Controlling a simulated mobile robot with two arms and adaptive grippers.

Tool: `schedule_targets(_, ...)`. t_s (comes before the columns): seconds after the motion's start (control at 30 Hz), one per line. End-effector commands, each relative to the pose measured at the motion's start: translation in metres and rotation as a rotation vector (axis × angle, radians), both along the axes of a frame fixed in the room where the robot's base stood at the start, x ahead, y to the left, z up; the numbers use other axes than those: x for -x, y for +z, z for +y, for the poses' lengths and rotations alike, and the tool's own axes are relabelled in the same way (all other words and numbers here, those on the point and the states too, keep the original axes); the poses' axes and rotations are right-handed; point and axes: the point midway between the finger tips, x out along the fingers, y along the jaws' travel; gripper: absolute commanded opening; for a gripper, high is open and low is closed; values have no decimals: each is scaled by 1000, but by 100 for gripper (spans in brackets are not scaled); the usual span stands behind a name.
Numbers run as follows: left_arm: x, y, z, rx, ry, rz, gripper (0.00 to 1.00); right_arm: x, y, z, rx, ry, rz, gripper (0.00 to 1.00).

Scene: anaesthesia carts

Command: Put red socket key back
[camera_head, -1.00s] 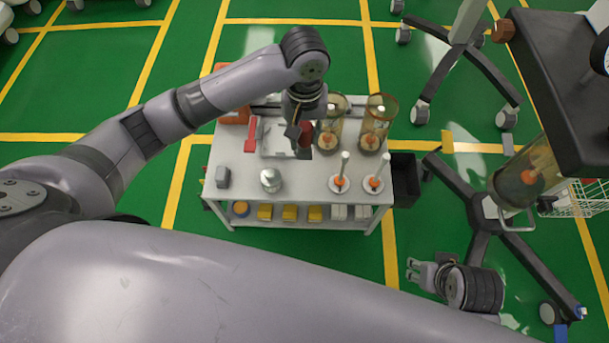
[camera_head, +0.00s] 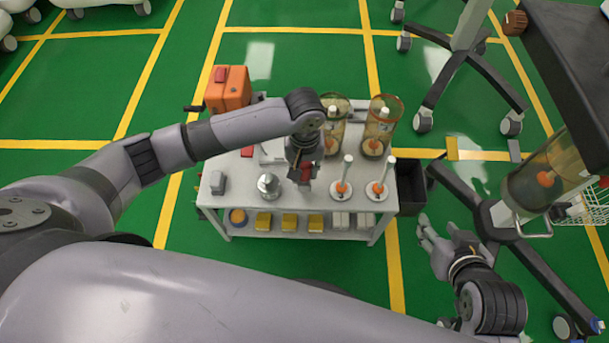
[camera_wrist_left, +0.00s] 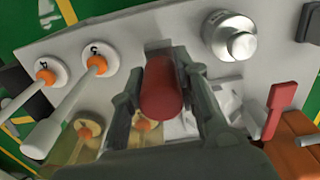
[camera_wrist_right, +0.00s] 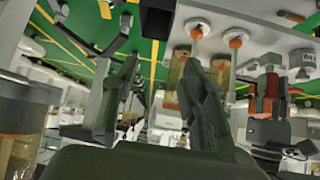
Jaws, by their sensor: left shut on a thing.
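My left gripper (camera_head: 304,182) is shut on the red socket key (camera_wrist_left: 160,88), whose rounded red body lies between the two fingers in the left wrist view. In the head view the key (camera_head: 306,173) shows as a small red patch at the gripper, over the middle of the white cart top (camera_head: 240,200). I cannot tell if the key touches the top. My right gripper (camera_head: 433,238) is open and empty, right of the cart; its fingers stand apart in the right wrist view (camera_wrist_right: 160,90).
A metal canister (camera_head: 268,185) and two white posts with orange collars, (camera_head: 342,180) and (camera_head: 377,180), stand on the cart. Two amber cylinders (camera_head: 380,122) stand behind. A red handle (camera_wrist_left: 283,105) and an orange case (camera_head: 228,88) are at the back left. A dark stand (camera_head: 520,250) is at right.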

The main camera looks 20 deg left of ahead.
Motion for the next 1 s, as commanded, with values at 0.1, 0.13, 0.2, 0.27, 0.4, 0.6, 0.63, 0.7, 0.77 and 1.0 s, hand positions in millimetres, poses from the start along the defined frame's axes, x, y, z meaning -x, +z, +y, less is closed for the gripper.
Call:
schedule_targets(0.1,0,-15,0,-1,0,0,0,-19,12,7,-25,9,-113,40)
schedule_targets(0.13,0,-18,0,0,0,0,0,-23,16,9,-31,10,-139,40)
schedule_targets(0.2,0,-23,0,-1,0,0,0,-30,24,12,-43,14,-193,40)
schedule_targets(0.27,0,-26,0,-1,0,0,0,-34,29,14,-51,17,-226,40)
schedule_targets(0.4,0,-28,0,0,-1,-1,0,-38,36,15,-59,19,-257,40)
schedule_targets(0.6,0,-28,0,0,-1,0,0,-38,36,15,-58,18,-256,40)
schedule_targets(0.63,0,-28,0,0,-1,0,0,-38,35,15,-57,18,-253,40)
schedule_targets(0.7,0,-28,0,0,-1,0,0,-36,34,15,-55,18,-242,40)
schedule_targets(0.77,0,-29,0,1,-1,0,0,-35,32,14,-53,17,-234,40)
schedule_targets(1.0,0,-30,0,0,-1,0,39,-33,29,13,-49,16,-217,40)
